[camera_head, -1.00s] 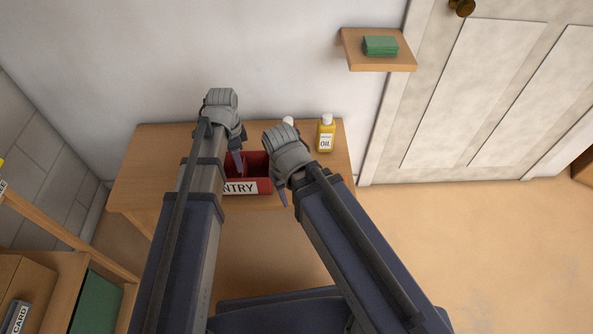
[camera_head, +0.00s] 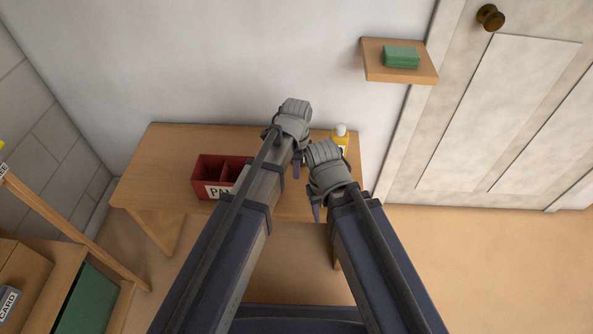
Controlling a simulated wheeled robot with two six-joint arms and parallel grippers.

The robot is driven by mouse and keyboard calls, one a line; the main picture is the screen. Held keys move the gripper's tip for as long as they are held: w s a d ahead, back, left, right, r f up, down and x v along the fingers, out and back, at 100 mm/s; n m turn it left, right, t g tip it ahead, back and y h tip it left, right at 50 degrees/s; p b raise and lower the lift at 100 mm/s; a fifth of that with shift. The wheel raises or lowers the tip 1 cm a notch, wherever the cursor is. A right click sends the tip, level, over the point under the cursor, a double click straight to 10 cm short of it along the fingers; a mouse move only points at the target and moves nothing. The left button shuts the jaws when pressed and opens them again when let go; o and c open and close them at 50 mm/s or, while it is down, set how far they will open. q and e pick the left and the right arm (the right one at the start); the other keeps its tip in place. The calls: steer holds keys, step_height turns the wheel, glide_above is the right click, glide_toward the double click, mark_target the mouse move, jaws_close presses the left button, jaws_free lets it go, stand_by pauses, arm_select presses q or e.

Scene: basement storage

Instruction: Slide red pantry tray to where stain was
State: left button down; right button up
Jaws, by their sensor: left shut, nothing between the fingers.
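The red pantry tray (camera_head: 209,177) sits on the wooden table (camera_head: 150,170), left of centre near its front edge. It has dark compartments and a white label reading "PA", the rest hidden by my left arm. My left gripper (camera_head: 297,170) is shut and empty, over the table to the right of the tray and apart from it. My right gripper (camera_head: 316,212) hangs at the table's front right; its fingers are too hidden to tell open from shut. No stain shows on the visible tabletop; my arms hide part of it.
A yellow bottle with a white cap (camera_head: 341,136) stands at the table's back right, partly hidden by my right gripper. A wall shelf (camera_head: 413,74) holds a green folded stack (camera_head: 401,57). The table's left end is clear. A wooden unit (camera_head: 60,262) stands at lower left.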

arm_select(q)
step_height(320, 180, down, 7)
steer(key=b, duration=0.5)
steer(key=shift+r+b, duration=0.15)
steer(key=shift+b, duration=0.2)
steer(key=shift+a+f, duration=0.2)
steer(key=shift+a, duration=0.1)
steer(key=a, duration=0.2)
steer(key=shift+a+r, duration=0.25)
steer(key=shift+a, duration=0.5)
steer(key=a, duration=2.9)
steer(key=shift+w, duration=0.3)
steer(key=shift+d, duration=0.1)
